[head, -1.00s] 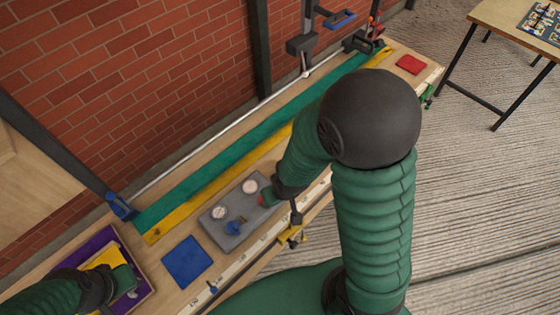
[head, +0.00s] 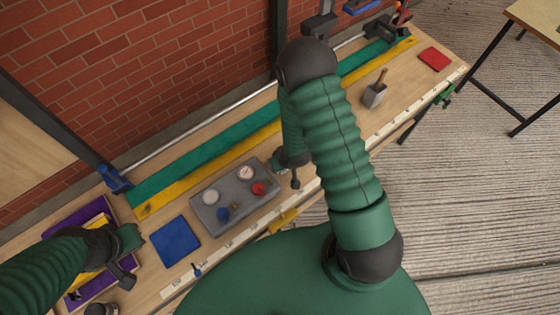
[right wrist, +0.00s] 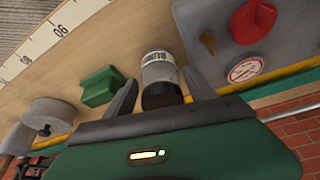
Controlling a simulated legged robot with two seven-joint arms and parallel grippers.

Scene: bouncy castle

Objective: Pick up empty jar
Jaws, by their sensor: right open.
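In the right wrist view a small jar (right wrist: 160,72) with a pale printed label and a dark end sits just ahead of my right gripper (right wrist: 160,92). The jar lies between the lines of the two spread fingers, which do not grip it. In the head view my right gripper (head: 288,170) is low over the bench beside the grey gauge box, and the jar is hidden there behind my arm. Whether the jar is empty cannot be told. My left gripper (head: 125,257) is over the purple tray's right side; its finger gap is unclear.
A green block (right wrist: 100,87) and a grey round object (right wrist: 50,117) lie on the other side. A blue square (head: 175,242) and purple tray (head: 97,214) are at left. A brick wall (head: 150,70) backs the bench.

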